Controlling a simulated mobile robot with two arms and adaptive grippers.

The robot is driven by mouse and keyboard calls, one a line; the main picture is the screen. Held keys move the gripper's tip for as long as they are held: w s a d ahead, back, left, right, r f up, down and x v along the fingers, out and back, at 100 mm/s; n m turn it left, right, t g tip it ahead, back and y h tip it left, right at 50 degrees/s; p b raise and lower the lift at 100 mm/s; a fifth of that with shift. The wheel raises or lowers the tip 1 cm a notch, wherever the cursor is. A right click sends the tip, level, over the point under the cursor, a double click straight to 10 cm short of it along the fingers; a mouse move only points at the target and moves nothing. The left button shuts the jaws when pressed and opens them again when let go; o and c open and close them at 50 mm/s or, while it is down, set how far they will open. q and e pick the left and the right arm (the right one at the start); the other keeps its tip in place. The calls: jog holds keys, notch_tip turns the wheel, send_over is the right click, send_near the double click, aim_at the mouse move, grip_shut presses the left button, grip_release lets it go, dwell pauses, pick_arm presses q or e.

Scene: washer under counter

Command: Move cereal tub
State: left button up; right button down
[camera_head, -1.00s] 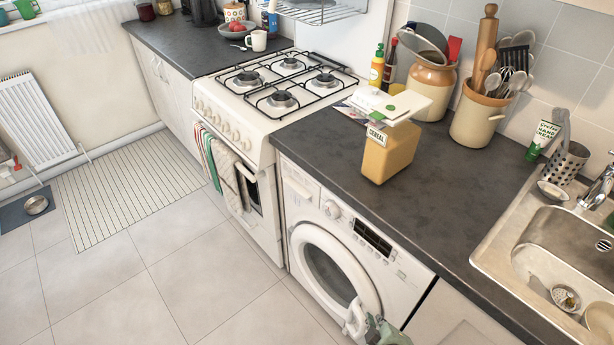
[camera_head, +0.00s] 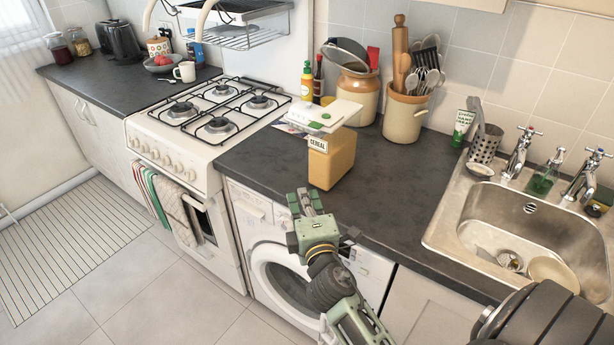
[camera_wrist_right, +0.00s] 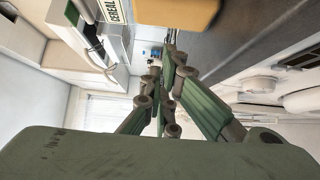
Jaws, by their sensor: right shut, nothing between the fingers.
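The cereal tub (camera_head: 330,164) stands upright on the dark worktop, yellow-orange with a CEREAL label and a wide white top (camera_head: 330,115) with a green patch. In the right wrist view the tub's lower part (camera_wrist_right: 178,12) and its label show sideways at the top edge. My right gripper (camera_head: 304,202) is shut and empty. It is at the worktop's front edge, in front of the washing machine, just nearer and a little left of the tub, apart from it. Its closed fingers (camera_wrist_right: 170,62) point towards the tub's side. My left gripper is out of view.
The washer (camera_head: 270,265) sits under the worktop. A gas hob (camera_head: 222,107) is left of the tub, a sink (camera_head: 530,225) right. Sauce bottles (camera_head: 307,82) and utensil crocks (camera_head: 404,118) stand behind. The worktop between tub and sink is clear.

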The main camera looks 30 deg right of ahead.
aim_at(310, 179)
jog(key=w+d, duration=0.1)
jog(key=w, duration=0.1)
jog(key=w+d+p, duration=0.1)
jog(key=w+d, duration=0.1)
jog(key=shift+w+d+r, duration=0.1)
jog(key=shift+w+d, duration=0.2)
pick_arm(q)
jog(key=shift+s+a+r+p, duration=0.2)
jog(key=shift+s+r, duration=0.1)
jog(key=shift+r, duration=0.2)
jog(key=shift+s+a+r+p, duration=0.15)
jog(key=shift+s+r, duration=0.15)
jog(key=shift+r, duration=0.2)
pick_arm(e)
jog(key=shift+w+d, duration=0.2)
jog(key=shift+d, duration=0.45)
